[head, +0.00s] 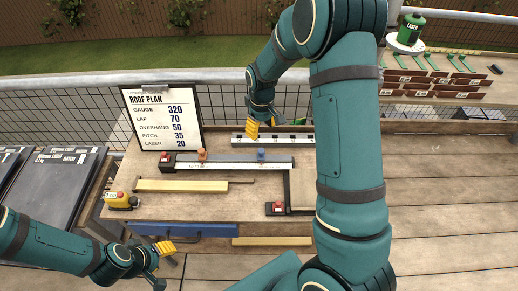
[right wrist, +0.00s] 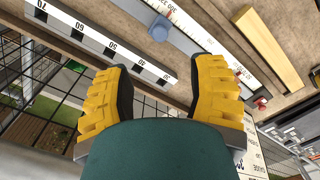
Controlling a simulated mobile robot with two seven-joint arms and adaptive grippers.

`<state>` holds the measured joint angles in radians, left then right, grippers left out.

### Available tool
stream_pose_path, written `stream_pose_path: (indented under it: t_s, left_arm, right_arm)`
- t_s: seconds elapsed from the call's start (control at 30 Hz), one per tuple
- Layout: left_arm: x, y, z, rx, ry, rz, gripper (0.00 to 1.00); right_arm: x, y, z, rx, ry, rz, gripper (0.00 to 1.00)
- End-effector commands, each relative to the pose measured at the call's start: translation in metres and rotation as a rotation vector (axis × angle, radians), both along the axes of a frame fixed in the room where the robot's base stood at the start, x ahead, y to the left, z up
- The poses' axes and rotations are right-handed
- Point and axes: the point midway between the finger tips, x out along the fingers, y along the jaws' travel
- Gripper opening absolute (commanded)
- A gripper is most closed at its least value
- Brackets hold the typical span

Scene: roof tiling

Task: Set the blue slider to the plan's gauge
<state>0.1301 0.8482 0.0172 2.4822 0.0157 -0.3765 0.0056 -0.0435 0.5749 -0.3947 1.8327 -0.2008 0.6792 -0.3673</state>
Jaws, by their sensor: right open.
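The blue slider (head: 261,154) sits on a pale rule (head: 230,163) on the workbench, right of an orange slider (head: 202,155). The roof plan board (head: 160,115) reads gauge 320. My right gripper (head: 253,130) is above the bench, behind the rule and a little left of the blue slider. In the right wrist view its yellow fingers (right wrist: 163,75) are apart and empty, and the blue slider (right wrist: 158,28) shows beyond them, untouched. My left gripper (head: 160,262) is low at the left, in front of the bench and away from the rule; its opening is unclear.
A black-and-white marked bar (head: 280,139) lies behind the rule. Dark tiles (head: 52,180) stand at left. My right arm hides the bench's right part.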

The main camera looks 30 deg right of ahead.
Motion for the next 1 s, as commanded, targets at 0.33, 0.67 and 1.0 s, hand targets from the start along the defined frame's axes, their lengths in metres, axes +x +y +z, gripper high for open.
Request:
stream_pose_path:
  t_s: [0.33,0.67,1.0]
  left_arm:
    - [0.0,0.0,-0.009,0.001,0.001,-0.001,0.47]
    - [-0.002,-0.001,-0.011,0.001,0.004,-0.003,0.47]
    - [-0.002,-0.001,-0.011,0.001,0.004,-0.003,0.47]
  right_arm:
    - [-0.001,0.0,-0.072,0.0,0.004,-0.001,0.56]
    - [0.0,0.0,-0.108,0.0,0.0,-0.001,0.56]
    - [0.0,0.0,-0.111,0.0,-0.001,0.0,0.56]
